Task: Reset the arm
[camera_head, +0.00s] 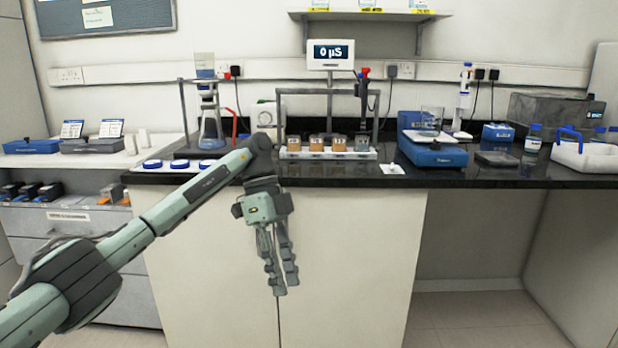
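My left arm (185,200) comes in from the left and reaches up to the bench's front edge. My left gripper (283,290) hangs from it, pointing down in front of the pale cabinet front, below the bench top. Its two fingers are close side by side, with a narrow gap along part of their length, and I see nothing held between them. How far they are open is unclear. My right arm and gripper are not in the view.
The black bench top (450,178) bears a column rack (328,92) with several small containers, a glass flask (211,132) on a stand, a blue device (432,150) with a beaker, and a white carrier (585,158) at right. Open floor lies in front.

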